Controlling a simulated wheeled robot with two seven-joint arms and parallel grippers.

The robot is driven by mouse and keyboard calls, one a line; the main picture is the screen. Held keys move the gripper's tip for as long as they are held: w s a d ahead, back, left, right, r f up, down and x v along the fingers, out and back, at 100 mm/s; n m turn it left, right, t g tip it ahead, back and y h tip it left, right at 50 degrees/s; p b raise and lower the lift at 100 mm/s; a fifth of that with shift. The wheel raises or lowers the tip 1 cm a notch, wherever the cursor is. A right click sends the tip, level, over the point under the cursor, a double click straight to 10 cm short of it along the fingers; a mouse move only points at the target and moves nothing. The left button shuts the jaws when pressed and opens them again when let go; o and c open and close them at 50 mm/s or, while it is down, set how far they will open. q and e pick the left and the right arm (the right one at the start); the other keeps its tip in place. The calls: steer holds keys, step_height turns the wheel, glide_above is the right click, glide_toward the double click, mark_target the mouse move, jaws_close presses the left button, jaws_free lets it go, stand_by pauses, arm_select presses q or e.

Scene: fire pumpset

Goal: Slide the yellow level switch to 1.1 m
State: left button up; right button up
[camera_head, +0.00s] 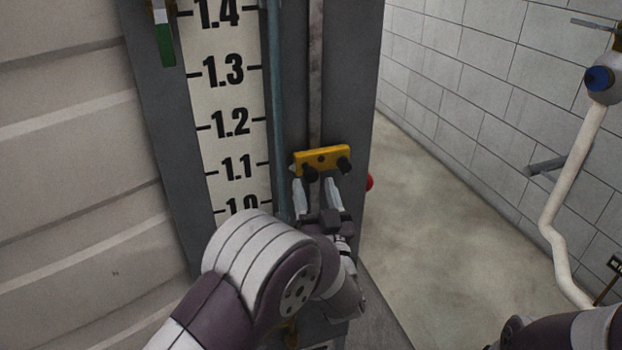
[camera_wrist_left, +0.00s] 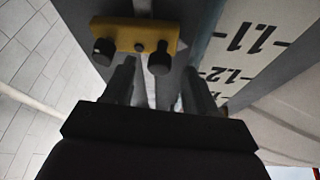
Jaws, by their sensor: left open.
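The yellow level switch (camera_head: 322,157) is a small block with dark knobs on a vertical rail, right of the white scale (camera_head: 229,95). In the head view it sits close to the height of the 1.1 mark. My left gripper (camera_head: 315,186) is open, its two pale fingers pointing up just below the switch. I cannot tell whether they touch it. In the left wrist view the switch (camera_wrist_left: 136,36) shows two dark knobs, close to the tips of the open gripper (camera_wrist_left: 157,72). My right gripper is out of view.
A grey-blue tube (camera_head: 276,110) runs between scale and rail. A red round part (camera_head: 370,182) sticks out at the panel's right edge. A white pipe with a blue-capped fitting (camera_head: 598,78) stands at the right. The floor (camera_head: 440,230) between is clear.

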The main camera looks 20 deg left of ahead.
arm_select(q)
steer(key=b+v, duration=0.1)
steer(key=v, duration=0.7)
steer(key=shift+s+d, duration=0.15)
steer(key=shift+s, duration=0.15)
steer(key=shift+f, duration=0.1)
